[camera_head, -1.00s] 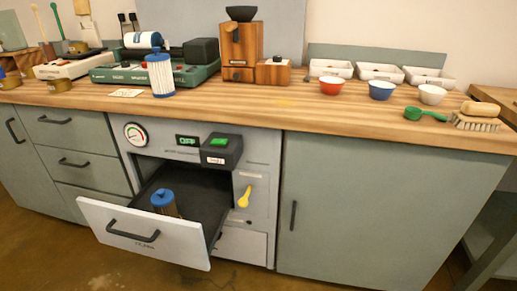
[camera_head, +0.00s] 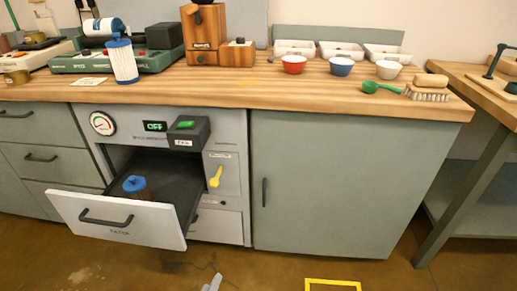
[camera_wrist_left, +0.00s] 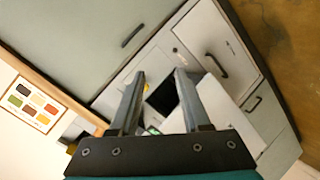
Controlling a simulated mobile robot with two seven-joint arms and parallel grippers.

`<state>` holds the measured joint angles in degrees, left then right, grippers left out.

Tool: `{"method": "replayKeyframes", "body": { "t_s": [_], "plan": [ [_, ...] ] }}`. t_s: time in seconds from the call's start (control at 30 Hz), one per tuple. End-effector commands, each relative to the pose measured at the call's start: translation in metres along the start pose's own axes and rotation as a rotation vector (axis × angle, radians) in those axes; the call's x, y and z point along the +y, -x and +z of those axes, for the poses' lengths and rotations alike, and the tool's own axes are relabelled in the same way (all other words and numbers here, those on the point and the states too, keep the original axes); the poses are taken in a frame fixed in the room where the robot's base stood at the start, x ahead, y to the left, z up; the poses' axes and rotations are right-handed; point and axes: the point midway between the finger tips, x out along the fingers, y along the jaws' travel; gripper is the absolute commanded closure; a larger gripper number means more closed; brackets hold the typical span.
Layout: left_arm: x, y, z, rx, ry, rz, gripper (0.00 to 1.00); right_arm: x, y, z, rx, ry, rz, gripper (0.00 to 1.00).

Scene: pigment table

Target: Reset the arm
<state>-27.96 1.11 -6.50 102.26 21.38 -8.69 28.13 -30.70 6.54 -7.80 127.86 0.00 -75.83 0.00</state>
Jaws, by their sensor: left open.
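My left gripper (camera_wrist_left: 159,75) is open and empty in the left wrist view, its two grey fingers apart. In the head view only a small grey tip of it (camera_head: 212,283) shows at the bottom edge, above the floor and apart from the cabinet. The open drawer (camera_head: 118,218) of the grey cabinet unit holds a blue-topped cylindrical filter (camera_head: 135,187). The drawer also shows beyond the fingers in the wrist view (camera_wrist_left: 225,112). My right gripper is not in view.
The wooden counter (camera_head: 235,88) carries a white pleated filter (camera_head: 123,62), a wooden grinder (camera_head: 204,35), several bowls and trays, a green scoop (camera_head: 380,87) and a brush (camera_head: 428,90). A side table (camera_head: 480,90) stands right. A yellow outline (camera_head: 333,283) lies at the bottom. The floor before the closed cabinet is mostly clear.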

Motion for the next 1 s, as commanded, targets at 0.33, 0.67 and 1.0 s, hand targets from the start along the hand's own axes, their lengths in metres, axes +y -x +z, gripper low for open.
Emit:
{"method": "replayKeyframes", "body": {
  "t_s": [0.33,0.67,1.0],
  "plan": [
    [-0.017,0.037,0.026,-0.395,-0.520,-0.184,0.53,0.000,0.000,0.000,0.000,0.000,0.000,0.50],
    [-0.041,0.086,0.020,-0.644,-0.810,-0.339,0.53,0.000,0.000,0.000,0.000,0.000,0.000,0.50],
    [-0.070,0.094,0.027,-0.749,-0.891,-0.406,0.53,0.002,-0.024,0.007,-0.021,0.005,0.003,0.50]
  ]
}}
